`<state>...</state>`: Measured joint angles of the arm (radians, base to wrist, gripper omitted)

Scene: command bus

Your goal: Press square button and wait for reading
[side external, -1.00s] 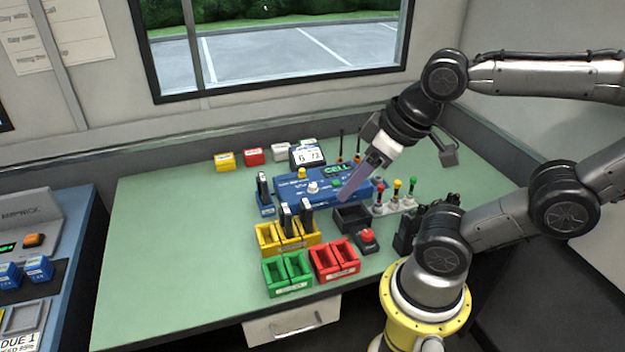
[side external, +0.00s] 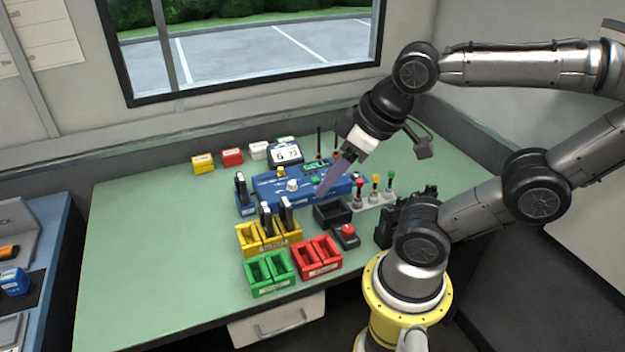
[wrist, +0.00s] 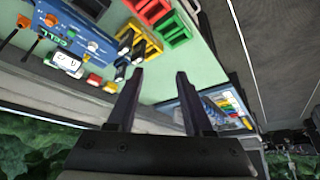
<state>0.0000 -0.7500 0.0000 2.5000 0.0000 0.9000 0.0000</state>
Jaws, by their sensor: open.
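The blue test unit (side external: 268,190) marked CELL stands on the green bench; the wrist view shows it at upper left (wrist: 95,38). On its top are a green button (side external: 315,180), a white round knob (side external: 292,185) and a yellow knob (side external: 280,172). I cannot clearly tell which control is square. A white display (side external: 285,152) with dark digits stands behind the unit, and also shows in the wrist view (wrist: 67,62).
Yellow bins (side external: 250,240) with dark upright pieces, green bins (side external: 268,276) and red bins (side external: 316,258) stand in front. A black tray (side external: 332,214), a red push button (side external: 347,230) and coloured toggles (side external: 375,185) lie to the right. The bench's left side is clear.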

